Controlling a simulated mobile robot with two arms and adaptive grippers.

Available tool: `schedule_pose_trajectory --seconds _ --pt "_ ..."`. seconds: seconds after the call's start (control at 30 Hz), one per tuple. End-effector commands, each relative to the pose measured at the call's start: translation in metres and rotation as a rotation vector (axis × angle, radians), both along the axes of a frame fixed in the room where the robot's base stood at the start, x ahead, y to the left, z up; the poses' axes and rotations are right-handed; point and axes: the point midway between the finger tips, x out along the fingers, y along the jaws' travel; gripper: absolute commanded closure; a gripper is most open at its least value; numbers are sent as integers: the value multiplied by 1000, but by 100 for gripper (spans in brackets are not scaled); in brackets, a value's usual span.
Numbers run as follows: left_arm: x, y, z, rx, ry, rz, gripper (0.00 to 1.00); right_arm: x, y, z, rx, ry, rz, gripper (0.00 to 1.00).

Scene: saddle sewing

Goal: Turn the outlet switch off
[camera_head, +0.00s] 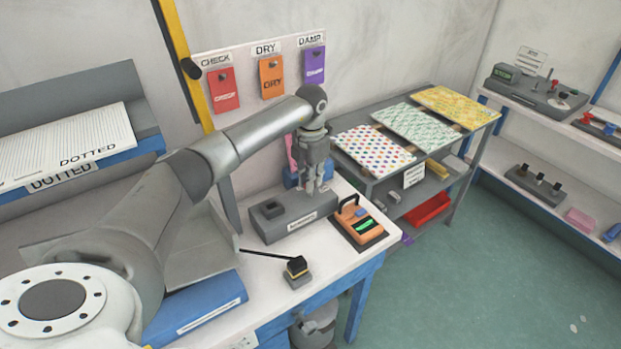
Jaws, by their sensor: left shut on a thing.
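A grey box (285,223) with a white front label stands on the white worktop; it looks like the outlet unit, but I cannot read the label. A dark square socket-like part (272,210) sits on its left top. My left gripper (316,188) points down at the right part of the box. Its fingers are shut on a small part there, which they hide, so I cannot tell the switch's position. My right gripper is not in view.
An orange device (350,212) with a handle and green display stands right of the box. A small black-topped block (296,270) with a thin rod and a blue binder (196,308) lie in front. Patterned sheets (375,146) lie on a shelf behind.

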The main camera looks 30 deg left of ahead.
Motion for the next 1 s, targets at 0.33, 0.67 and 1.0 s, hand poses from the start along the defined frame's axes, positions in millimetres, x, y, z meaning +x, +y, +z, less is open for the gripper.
schedule_pose_trajectory --seconds 0.33,0.67,1.0 --pt "0 1 1 1 0 311 100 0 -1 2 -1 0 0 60" --pt "0 0 1 0 0 625 100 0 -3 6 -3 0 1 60" --pt "0 0 1 1 -1 948 100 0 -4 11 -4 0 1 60"
